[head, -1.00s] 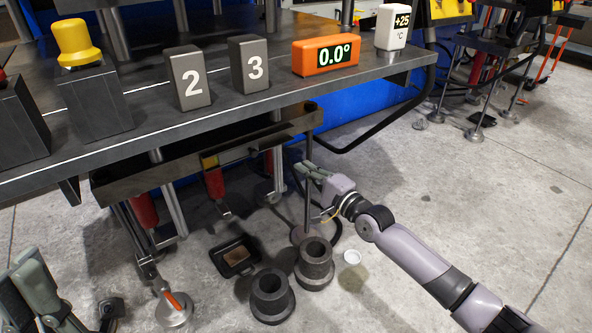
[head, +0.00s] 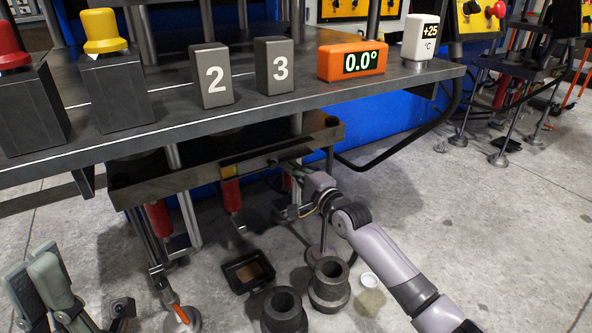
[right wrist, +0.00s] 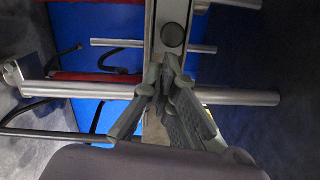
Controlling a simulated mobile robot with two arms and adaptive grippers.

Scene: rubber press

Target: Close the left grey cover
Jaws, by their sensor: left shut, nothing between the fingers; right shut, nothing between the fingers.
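Two grey blocks stand on the dark table, one marked 2 (head: 212,77) and one marked 3 (head: 275,68). I cannot tell which part is the left grey cover. My right gripper (head: 283,166) is shut below the table's front edge, beside the dark metal ledge (head: 150,188) under it. In the right wrist view my right gripper (right wrist: 163,72) has its fingers together in front of a metal upright (right wrist: 172,35), with nothing between them. Whether it touches the upright is unclear. My left gripper (head: 38,262) is shut and empty at the lower left, away from the table.
A yellow button (head: 103,30), a red button (head: 10,58) and an orange display (head: 351,62) stand on the table. Metal rods cross the right wrist view (right wrist: 230,97). A black tray (head: 248,270) and dark flanged cylinders (head: 328,277) lie on the floor.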

